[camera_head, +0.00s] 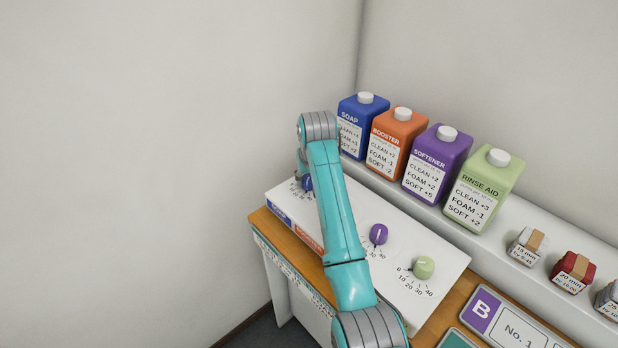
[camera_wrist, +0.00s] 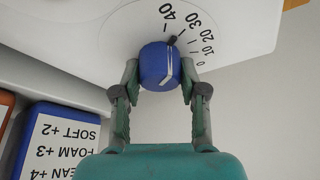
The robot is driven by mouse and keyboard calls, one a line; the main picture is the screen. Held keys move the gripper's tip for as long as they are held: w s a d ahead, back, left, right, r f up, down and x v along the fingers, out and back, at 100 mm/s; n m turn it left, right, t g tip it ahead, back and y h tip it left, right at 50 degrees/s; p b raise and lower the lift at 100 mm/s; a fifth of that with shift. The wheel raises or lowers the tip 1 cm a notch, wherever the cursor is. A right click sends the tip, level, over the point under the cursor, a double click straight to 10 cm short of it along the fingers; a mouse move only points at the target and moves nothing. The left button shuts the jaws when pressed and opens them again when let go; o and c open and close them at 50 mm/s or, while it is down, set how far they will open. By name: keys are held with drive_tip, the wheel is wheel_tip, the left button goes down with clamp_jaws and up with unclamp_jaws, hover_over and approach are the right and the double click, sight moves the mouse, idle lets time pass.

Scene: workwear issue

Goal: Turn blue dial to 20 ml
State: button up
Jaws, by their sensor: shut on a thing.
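The blue dial (camera_wrist: 153,66) is in the middle of the wrist view, on a white panel with marks from 0 to 40. Its white line and dark pointer tip lie around the 30 and 40 marks, seemingly between them. My gripper (camera_wrist: 160,78) is shut on the dial, one finger on each side. In the head view the blue dial (camera_head: 308,184) is partly hidden behind my arm, at the far left end of the white panel (camera_head: 396,287).
A purple dial (camera_head: 378,234) and a green dial (camera_head: 424,267) sit further right on the panel. Blue soap (camera_head: 362,120), orange booster (camera_head: 397,140), purple softener (camera_head: 437,162) and green rinse aid (camera_head: 484,189) bottles stand behind it. A wall is close on the left.

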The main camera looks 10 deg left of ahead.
drive_tip(key=m+h, duration=0.2)
drive_tip(key=m, duration=0.4)
drive_tip(key=shift+m, duration=0.3)
idle(0.4)
drive_tip(key=o, duration=1.2)
drive_tip(key=shift+c, duration=0.2)
drive_tip(key=shift+t, duration=0.3)
drive_tip(key=v, duration=1.2)
drive_tip(key=shift+a, duration=0.2)
